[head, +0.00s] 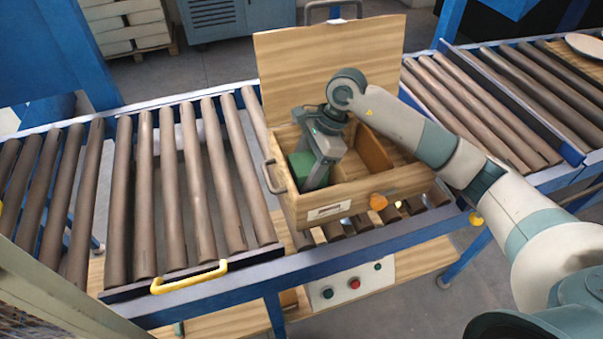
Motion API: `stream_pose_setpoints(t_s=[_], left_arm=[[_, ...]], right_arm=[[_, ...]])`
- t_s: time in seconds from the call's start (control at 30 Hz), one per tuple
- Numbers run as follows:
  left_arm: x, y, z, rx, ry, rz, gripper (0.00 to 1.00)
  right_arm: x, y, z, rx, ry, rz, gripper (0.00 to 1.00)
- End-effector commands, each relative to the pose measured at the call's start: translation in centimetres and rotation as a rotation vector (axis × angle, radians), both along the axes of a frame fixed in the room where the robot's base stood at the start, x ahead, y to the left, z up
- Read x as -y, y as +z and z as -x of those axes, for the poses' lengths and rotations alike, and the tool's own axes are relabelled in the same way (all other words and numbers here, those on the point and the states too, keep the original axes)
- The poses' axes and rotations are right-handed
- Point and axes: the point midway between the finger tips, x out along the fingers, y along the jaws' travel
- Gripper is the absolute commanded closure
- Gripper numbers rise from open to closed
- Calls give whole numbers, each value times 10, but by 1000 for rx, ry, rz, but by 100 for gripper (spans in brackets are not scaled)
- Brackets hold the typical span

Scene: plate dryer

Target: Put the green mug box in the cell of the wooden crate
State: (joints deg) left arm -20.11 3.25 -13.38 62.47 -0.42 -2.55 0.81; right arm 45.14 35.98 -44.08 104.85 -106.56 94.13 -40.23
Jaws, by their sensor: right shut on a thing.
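The wooden crate (373,188) stands on the roller conveyor with its lid (330,65) raised at the back. A divider (374,150) splits its inside into cells. My right gripper (315,170) reaches down into the left cell, shut on the green mug box (300,167). The box is inside the crate's walls at the left; its lower part is hidden by the front wall and a finger, so I cannot tell whether it touches the floor. The right cell is partly hidden by my right arm. My left gripper is not in view.
Roller conveyors run left (180,190) and right (480,110) of the crate, mostly bare. A yellow handle (188,278) is on the front left edge. A control panel (350,285) with buttons sits below. A plate (586,45) lies at the far right.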

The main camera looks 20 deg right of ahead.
Motion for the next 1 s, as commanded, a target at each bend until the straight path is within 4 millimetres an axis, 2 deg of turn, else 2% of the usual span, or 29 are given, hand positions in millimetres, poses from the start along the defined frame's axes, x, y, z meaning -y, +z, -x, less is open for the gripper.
stream_pose_setpoints(t_s=[0.2,0.23,0.3,0.73,1.0], left_arm=[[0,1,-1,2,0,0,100],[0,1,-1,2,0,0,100],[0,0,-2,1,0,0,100],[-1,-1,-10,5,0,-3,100],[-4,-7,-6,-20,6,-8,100]], right_arm=[[0,1,0,1,0,-1,74],[0,1,0,1,0,-1,38],[0,1,0,1,0,-1,21],[1,3,0,1,0,0,20],[12,27,-1,3,-1,1,20]])
